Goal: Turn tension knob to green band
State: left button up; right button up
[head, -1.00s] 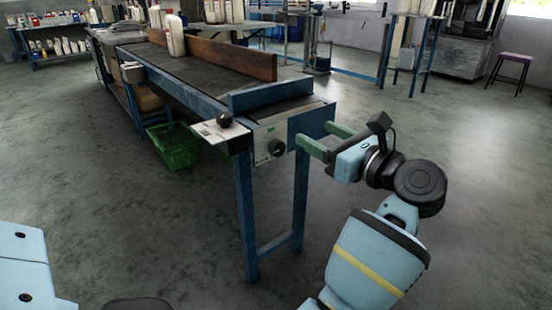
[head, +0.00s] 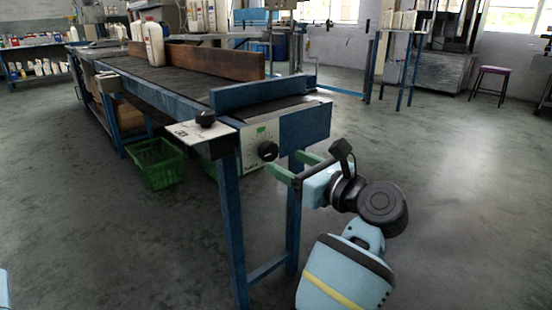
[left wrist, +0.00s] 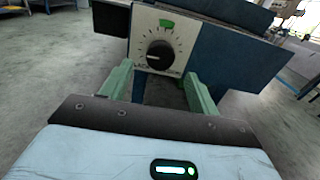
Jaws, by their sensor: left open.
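The tension knob (head: 267,151) is a round black knob on a white dial plate at the end of the conveyor. It also shows in the left wrist view (left wrist: 160,54), ringed by tick marks. The green band (left wrist: 166,24) sits at the top of the dial, above the knob. Which way the knob points is hard to tell. My left gripper (head: 290,165) is open, its two green fingers pointing at the dial. In the wrist view the fingers (left wrist: 158,75) lie to either side of and below the knob, apart from it. My right gripper is out of view.
A second black knob (head: 205,117) stands on a white plate at the conveyor's left corner. Blue legs hold up the conveyor (head: 180,90), which carries a white jug (head: 154,44). A green crate (head: 158,165) is on the floor beneath.

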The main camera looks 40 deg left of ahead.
aim_at(272, 154)
pick_arm(q)
jog(key=a+b, duration=0.1)
jog(key=a, duration=0.4)
jog(key=shift+w, duration=0.2)
